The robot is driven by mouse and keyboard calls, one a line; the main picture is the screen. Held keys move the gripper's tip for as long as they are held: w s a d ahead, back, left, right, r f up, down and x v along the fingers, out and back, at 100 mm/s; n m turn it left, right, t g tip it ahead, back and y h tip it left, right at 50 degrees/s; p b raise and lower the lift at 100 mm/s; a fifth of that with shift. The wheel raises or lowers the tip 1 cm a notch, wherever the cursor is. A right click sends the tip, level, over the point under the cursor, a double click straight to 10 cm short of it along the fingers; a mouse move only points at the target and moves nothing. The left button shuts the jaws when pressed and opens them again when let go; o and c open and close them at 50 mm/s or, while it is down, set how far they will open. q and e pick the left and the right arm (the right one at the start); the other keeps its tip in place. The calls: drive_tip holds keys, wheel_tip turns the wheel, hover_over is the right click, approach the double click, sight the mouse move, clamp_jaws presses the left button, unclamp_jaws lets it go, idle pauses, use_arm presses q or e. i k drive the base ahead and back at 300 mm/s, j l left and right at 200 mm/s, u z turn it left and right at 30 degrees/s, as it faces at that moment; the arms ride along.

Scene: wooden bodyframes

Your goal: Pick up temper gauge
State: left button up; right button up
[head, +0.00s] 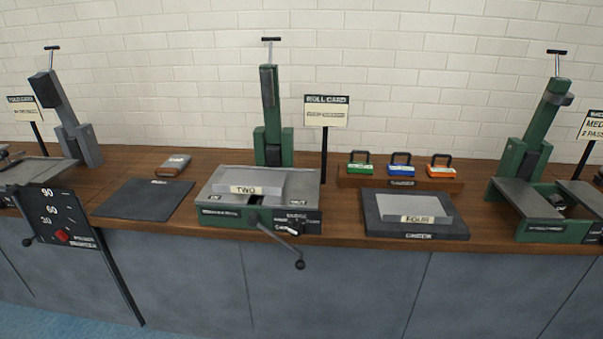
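I cannot tell for certain which thing is the temper gauge, as no label that I can read names it. A small grey and brown block (174,165) lies loose on the bench at left, behind a dark mat. Green (360,168), blue (401,168) and orange (440,171) handled blocks stand in a row on a wooden stand (350,181). Neither of my grippers shows in the head view.
The wooden bench (330,233) carries a green press (273,143) with a plate marked TWO (250,181), a plate marked FOUR (412,208) on a dark pad, an empty dark mat (145,199) and a ROLL CARD sign (326,111). More presses stand at both sides.

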sight(447, 171)
drive_tip(key=i+l+u, duration=0.15)
drive_tip(key=l+u, duration=0.25)
drive_tip(key=l, duration=0.6)
drive_tip(key=l+u, duration=0.35)
drive_tip(key=l, duration=0.7)
